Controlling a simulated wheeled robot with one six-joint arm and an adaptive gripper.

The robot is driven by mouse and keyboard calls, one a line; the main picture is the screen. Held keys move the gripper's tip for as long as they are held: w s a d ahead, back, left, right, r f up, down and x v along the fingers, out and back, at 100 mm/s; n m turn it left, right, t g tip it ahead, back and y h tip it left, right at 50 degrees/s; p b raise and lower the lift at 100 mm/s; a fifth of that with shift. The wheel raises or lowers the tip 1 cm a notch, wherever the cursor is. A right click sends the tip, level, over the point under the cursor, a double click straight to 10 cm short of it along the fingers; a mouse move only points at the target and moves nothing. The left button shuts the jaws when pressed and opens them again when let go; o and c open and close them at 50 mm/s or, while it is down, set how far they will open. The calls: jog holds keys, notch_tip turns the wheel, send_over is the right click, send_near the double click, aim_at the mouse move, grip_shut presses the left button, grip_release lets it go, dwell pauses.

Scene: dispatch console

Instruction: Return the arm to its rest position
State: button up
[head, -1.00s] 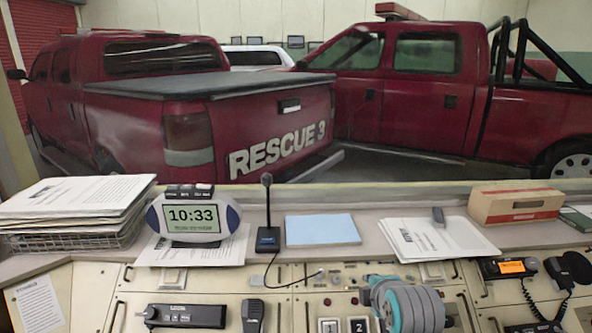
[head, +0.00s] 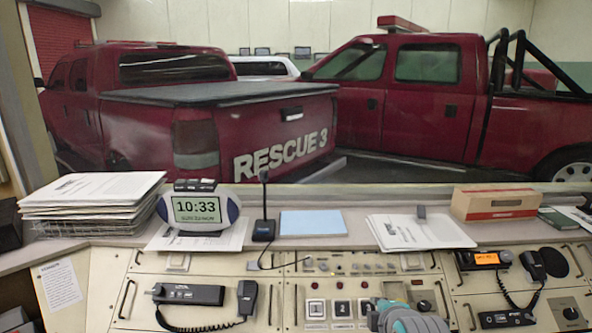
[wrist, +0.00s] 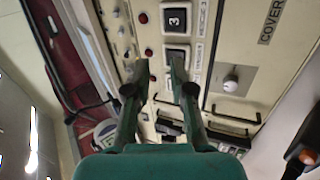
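My gripper (wrist: 160,68) shows in the wrist view with its two dark fingers apart and nothing between them. Bare console panel shows through the gap. Part of my teal and grey arm (head: 405,318) shows at the bottom edge of the head view, over the lower console; the gripper itself cannot be made out there. In the wrist view a black button marked 3 (wrist: 174,20) lies just beyond the fingertips. The distance from the fingertips to the panel is hard to tell.
The console shelf holds a paper tray (head: 85,212), a clock (head: 197,210), a desk microphone (head: 264,228), blue paper (head: 312,223) and a cardboard box (head: 494,204). Below are a black handset (head: 248,298), numbered buttons (head: 342,308) and a radio (head: 484,260). Red trucks (head: 220,120) stand behind.

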jog(key=s+f+m, duration=0.3)
jog(key=s+f, duration=0.3)
jog(key=s, duration=0.1)
jog(key=s+f+m+t, duration=0.1)
jog(key=s+f+m, duration=0.1)
jog(key=s+f, duration=0.4)
jog(key=s+f+m, duration=0.3)
jog(key=s+f, duration=0.3)
jog(key=s, duration=0.3)
jog(key=shift+s+f+m+t, duration=0.15)
jog(key=shift+s+m+t, duration=0.15)
jog(key=shift+s+t, duration=0.1)
jog(key=s+r+m+t, duration=0.1)
jog(key=s+r+m, duration=0.2)
jog(key=s, duration=1)
jog(key=s+r+m+t, duration=0.1)
jog(key=s+r+m, duration=0.3)
jog(key=s, duration=1)
jog(key=shift+m, duration=0.9)
